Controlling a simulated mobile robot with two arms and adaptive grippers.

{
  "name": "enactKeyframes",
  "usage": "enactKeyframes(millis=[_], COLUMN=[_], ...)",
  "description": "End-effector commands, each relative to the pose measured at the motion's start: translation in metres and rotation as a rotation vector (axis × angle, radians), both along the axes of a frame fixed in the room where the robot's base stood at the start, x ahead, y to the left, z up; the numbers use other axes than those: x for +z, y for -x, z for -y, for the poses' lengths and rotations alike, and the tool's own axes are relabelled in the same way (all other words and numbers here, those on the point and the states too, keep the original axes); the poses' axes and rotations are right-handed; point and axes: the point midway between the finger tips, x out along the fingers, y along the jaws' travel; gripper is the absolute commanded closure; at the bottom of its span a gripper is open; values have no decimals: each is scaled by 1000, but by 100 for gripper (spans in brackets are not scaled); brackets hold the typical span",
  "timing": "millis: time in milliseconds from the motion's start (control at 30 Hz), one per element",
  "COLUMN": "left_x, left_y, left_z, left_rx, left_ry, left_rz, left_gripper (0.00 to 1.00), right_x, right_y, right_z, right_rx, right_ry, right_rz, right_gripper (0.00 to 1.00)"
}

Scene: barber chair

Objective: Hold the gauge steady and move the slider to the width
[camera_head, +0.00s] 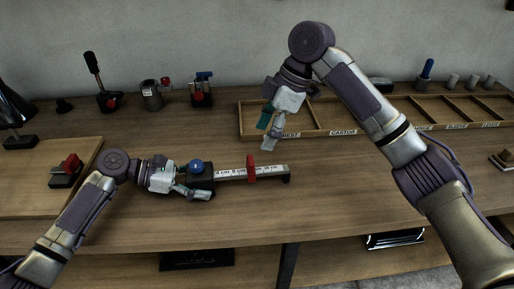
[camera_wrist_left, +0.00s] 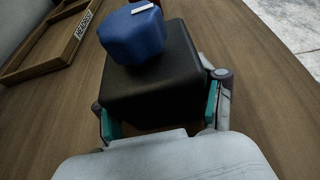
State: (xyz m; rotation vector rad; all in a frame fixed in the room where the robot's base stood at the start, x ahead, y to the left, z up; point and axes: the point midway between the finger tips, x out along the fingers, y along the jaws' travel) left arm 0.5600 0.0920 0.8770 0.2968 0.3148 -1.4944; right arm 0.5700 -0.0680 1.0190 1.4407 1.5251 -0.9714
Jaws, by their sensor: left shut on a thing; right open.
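The gauge (camera_head: 225,174) lies on the table as a long bar with a white scale strip. Its left end is a black block with a blue knob (camera_head: 196,166) on top. The red slider (camera_head: 251,168) sits on the bar, right of its middle. My left gripper (camera_head: 194,187) is shut on the black block. The left wrist view shows the block (camera_wrist_left: 150,85) between its two teal-lined fingers. My right gripper (camera_head: 266,132) is open and empty in the air, above and behind the slider, near the front left of the wooden tray.
A wooden compartment tray (camera_head: 242,128) with labels lies behind and right of the gauge. A board (camera_head: 25,205) with a red-topped device (camera_head: 67,170) is at the left. Several small devices stand along the back. Table right of the gauge is clear.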

Motion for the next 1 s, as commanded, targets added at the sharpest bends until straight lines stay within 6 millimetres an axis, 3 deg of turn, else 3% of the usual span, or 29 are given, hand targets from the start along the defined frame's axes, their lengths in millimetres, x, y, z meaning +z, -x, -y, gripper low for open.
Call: enactKeyframes(millis=[200,633,667,800,1000], left_x=[2,2,2,1,1], left_y=[0,0,-1,0,0], left_z=[0,0,0,0,0], left_rx=[0,0,0,0,0], left_ry=[3,3,3,2,1], left_rz=[2,2,2,2,1], left_gripper=[90,90,27,3,2], right_x=[22,25,25,25,25], right_y=[-1,-1,-1,-1,-1], right_z=[10,11,11,11,11], right_rx=[-2,-1,-1,-1,-1], right_ry=[1,1,1,1,1], right_rz=[-1,-1,-1,-1,-1], right_gripper=[33,33,33,33,33])
